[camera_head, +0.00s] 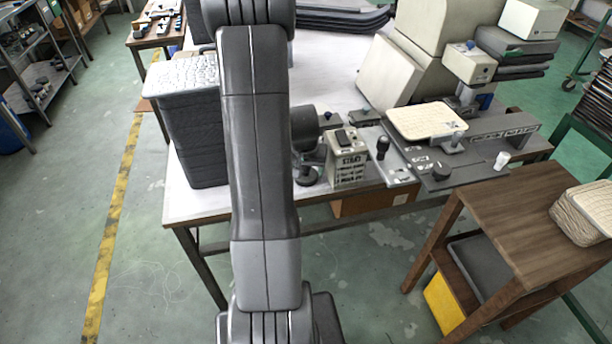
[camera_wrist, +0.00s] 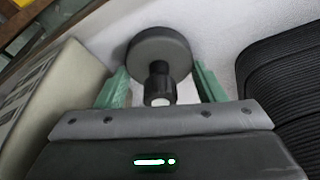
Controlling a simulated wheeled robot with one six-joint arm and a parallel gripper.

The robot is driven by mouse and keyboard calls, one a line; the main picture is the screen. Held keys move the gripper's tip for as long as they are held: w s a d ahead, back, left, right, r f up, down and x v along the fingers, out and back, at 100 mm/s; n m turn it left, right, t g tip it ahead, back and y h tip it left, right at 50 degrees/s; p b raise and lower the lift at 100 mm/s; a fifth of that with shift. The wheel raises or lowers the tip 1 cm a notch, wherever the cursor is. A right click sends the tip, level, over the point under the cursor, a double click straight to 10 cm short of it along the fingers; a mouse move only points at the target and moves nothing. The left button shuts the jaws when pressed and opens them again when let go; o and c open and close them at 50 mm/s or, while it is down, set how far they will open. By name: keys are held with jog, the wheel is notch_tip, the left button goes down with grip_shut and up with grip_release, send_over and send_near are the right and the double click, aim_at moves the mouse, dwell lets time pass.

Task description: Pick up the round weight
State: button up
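The round weight (camera_wrist: 172,50) is a dark grey disc with a short, narrower black knob with a pale end. It is in the upper middle of the wrist view. My gripper (camera_wrist: 160,78) has two green fingers, spread apart on either side of the knob, with the disc just beyond. Gaps show between the knob and both fingers, so it is open and holds nothing. In the head view my arm hides the gripper, and I cannot clearly make out the weight among the dark parts beside the arm.
A beige box (camera_wrist: 50,95) stands close on the left in the wrist view, and a black ridged stack (camera_wrist: 285,75) close on the right. The white table (camera_head: 330,75) also holds a labelled box (camera_head: 347,162) and a grey panel (camera_head: 470,160). A wooden stand (camera_head: 520,225) is at right.

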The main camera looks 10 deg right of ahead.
jog(key=c, duration=0.5)
jog(key=shift+o, duration=0.2)
jog(key=shift+r, duration=0.1)
